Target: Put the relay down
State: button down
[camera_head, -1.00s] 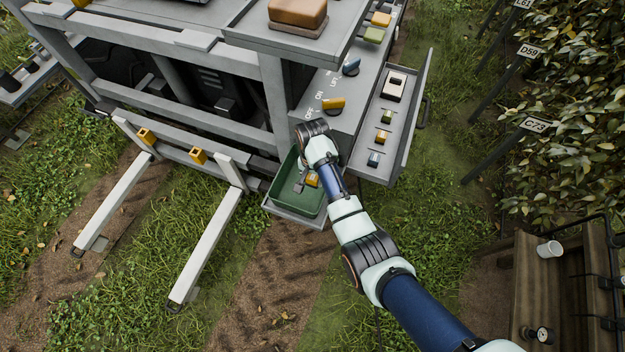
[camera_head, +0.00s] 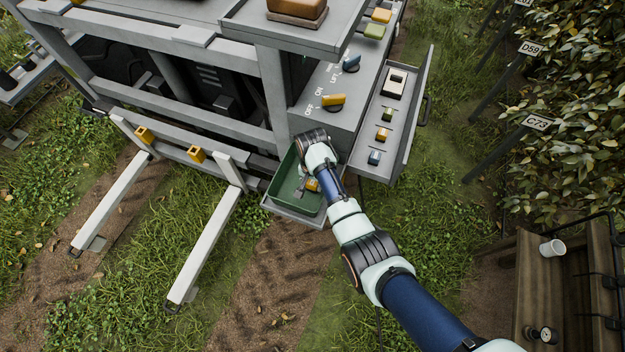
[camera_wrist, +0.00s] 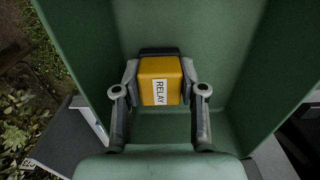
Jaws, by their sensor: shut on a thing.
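The relay (camera_wrist: 160,82) is a yellow block with a white RELAY label. In the wrist view it sits between the two fingers of my gripper (camera_wrist: 159,90), which is shut on it. Green walls of the tray (camera_wrist: 68,35) surround it on several sides, and the green floor lies behind it. In the head view my gripper (camera_head: 307,190) points down into the green tray (camera_head: 288,170), and a little of the yellow relay (camera_head: 313,184) shows beside the arm. Whether the relay touches the tray floor cannot be told.
An open drawer (camera_head: 423,75) right of the tray holds several small blocks in a row and a white switch-like piece. A panel with a yellow knob (camera_head: 333,100) and a blue knob (camera_head: 351,63) stands beside my wrist. Pale fork bars (camera_head: 205,245) extend at left.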

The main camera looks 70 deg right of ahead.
jog(key=c, duration=0.9)
grip_release()
jog(key=shift+f, duration=0.1)
jog(key=shift+c, duration=0.2)
notch_tip(320, 180, up, 13)
jog(key=p, duration=0.3)
